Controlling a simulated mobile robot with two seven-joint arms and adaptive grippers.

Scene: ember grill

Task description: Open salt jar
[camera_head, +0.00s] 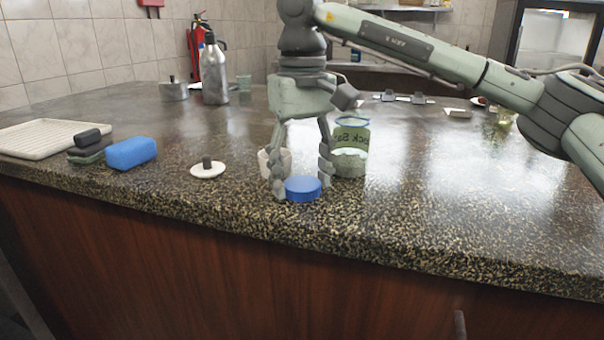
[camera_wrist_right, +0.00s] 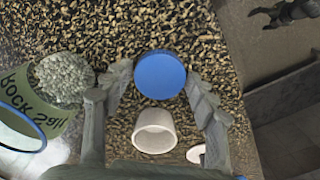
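The salt jar (camera_head: 349,163) is clear, with a green "Rock Salt" label and white grains in its lower part. It stands upright behind and right of my right gripper, with no lid on its rim; it also shows at the left of the wrist view (camera_wrist_right: 62,80). The round blue lid (camera_head: 303,190) appears to lie flat on the counter near its front edge. My right gripper (camera_head: 303,187) points down with its fingers spread either side of the lid. The wrist view shows the lid (camera_wrist_right: 160,74) between the fingertips. My left gripper is not in view.
A white cup (camera_wrist_right: 153,138) stands beside the lid, partly behind a finger. A white lid with a dark knob (camera_head: 208,171), a blue sponge (camera_head: 131,153), a ribbed tray (camera_head: 45,138) and a metal bottle (camera_head: 214,75) lie leftward. The counter's right is mostly clear.

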